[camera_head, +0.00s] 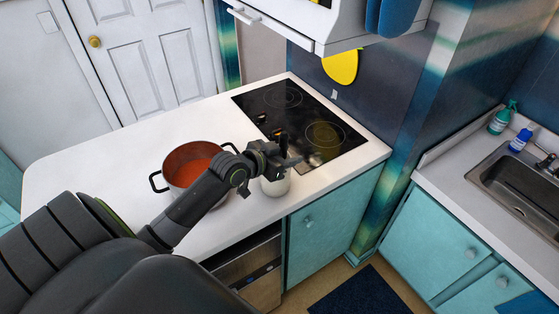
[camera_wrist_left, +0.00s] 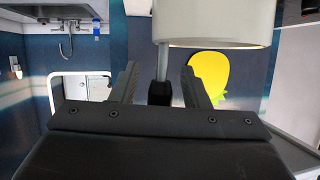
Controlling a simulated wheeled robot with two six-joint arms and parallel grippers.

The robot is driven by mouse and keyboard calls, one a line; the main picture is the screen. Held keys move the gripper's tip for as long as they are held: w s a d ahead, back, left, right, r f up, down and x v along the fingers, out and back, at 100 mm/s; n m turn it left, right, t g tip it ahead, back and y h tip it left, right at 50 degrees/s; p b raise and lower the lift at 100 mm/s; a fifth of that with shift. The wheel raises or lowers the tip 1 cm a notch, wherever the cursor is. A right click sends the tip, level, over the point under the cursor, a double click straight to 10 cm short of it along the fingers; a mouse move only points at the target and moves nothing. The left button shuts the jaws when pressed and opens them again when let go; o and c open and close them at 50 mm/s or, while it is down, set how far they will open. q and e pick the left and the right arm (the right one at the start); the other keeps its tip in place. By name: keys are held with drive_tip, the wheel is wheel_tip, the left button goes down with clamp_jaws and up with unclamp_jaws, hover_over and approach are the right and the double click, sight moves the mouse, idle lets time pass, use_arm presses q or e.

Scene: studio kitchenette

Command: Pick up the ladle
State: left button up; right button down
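A white cylindrical holder (camera_head: 277,186) stands on the white counter, partly behind my left gripper (camera_head: 279,160). In the left wrist view the holder (camera_wrist_left: 220,22) is at the top, with its rim facing down in the picture. A utensil (camera_wrist_left: 161,62) with a grey shaft and black end comes out of it, probably the ladle; its bowl is hidden. My left gripper (camera_wrist_left: 160,88) is open, with one finger on each side of the black end and gaps visible. I cannot tell how deep the utensil sits between them. My right gripper is not in view.
A red-brown pot (camera_head: 186,165) with black handles stands left of the holder, close to my left arm. A black cooktop (camera_head: 300,118) lies behind the gripper. A white cabinet (camera_head: 285,22) hangs above. The counter's left part (camera_head: 80,165) is clear. A sink (camera_head: 525,185) is at the right.

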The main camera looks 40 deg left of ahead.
use_arm(q)
clamp_jaws()
drive_tip(key=shift+r, duration=0.15)
